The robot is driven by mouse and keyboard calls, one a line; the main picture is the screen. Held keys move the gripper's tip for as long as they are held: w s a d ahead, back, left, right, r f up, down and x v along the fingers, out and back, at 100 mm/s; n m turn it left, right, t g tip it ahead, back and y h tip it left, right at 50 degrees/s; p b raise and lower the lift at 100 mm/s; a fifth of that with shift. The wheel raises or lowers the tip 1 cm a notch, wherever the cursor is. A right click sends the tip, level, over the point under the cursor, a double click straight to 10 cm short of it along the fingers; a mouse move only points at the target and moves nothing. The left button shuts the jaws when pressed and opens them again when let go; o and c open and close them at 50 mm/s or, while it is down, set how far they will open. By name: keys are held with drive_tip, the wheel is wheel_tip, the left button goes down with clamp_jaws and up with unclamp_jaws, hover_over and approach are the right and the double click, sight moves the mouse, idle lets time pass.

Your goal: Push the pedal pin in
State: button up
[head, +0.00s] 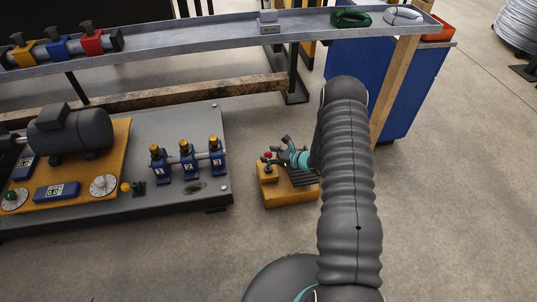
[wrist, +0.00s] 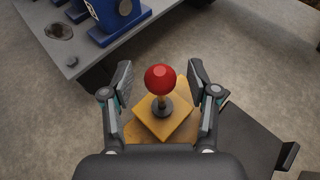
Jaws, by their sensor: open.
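The pedal unit is a low yellow box (head: 290,196) on the floor, with a dark ribbed plate (wrist: 243,140) on its right. A pin with a round red knob (wrist: 160,80) stands upright on a raised yellow block (wrist: 163,118) of this unit. The red knob also shows in the head view (head: 268,155). My gripper (wrist: 160,72) is open, with one finger on each side of the red knob and a gap on both sides. In the head view my gripper (head: 284,153) is just above the box, partly hidden by my arm.
A grey platform (head: 215,190) with a motor (head: 72,131) and several blue blocks (head: 187,164) stands to the left. A long metal tray (head: 200,37) runs behind on legs. A blue cabinet (head: 420,85) is at the back right. Floor in front is clear.

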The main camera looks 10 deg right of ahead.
drive_tip(key=shift+w+a+f, duration=0.2)
drive_tip(key=shift+w+a, duration=0.15)
clamp_jaws()
drive_tip(key=shift+f, duration=0.1)
wheel_tip(320, 180, down, 5)
drive_tip(key=b, duration=0.4)
